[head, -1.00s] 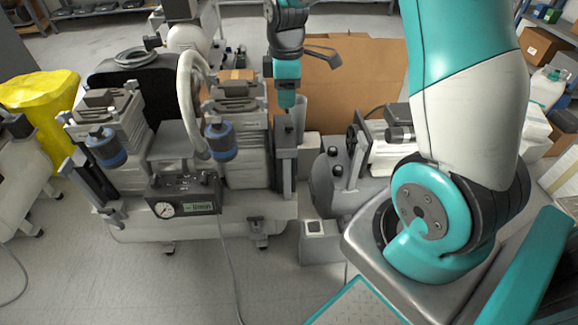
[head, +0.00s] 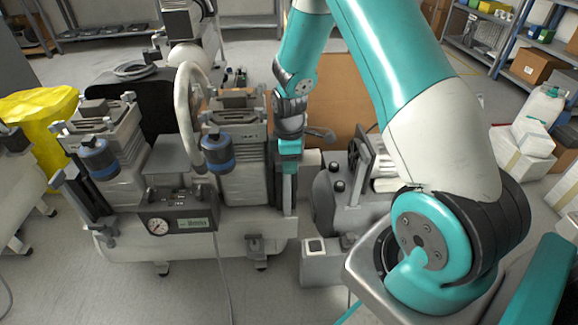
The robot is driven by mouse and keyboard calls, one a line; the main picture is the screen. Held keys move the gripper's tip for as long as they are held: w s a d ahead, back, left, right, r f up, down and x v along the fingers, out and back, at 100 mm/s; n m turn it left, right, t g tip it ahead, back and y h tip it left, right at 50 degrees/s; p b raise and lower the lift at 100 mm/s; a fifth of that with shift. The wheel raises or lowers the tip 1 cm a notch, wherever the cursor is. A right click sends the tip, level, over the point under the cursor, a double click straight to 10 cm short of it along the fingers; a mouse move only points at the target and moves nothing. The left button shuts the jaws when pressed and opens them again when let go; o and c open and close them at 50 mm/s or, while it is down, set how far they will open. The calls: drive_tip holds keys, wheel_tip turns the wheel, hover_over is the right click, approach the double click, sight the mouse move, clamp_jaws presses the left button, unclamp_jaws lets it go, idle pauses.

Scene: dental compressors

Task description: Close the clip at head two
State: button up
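The compressor has two ribbed grey heads, each with a blue-banded filter. The left head (head: 112,160) and the right head (head: 243,178) stand on a white tank. I take the right one as head two. A dark upright clip (head: 286,195) stands along the right side of the right head. My gripper (head: 288,168) points down at the top of this clip, touching or very close to it. Its fingertips are too small and overlapped to tell whether they are open. The clip's upper end is partly hidden by my gripper. A similar dark clip (head: 80,190) leans outward beside the left head.
A gauge panel (head: 178,222) sits on the compressor's front. A white hose (head: 185,95) arches between the heads. A smaller grey machine (head: 335,195) stands close right of my gripper. A cardboard box (head: 340,85) is behind.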

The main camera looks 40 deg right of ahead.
drive_tip(key=shift+f, duration=0.4)
drive_tip(key=shift+c, duration=0.4)
clamp_jaws()
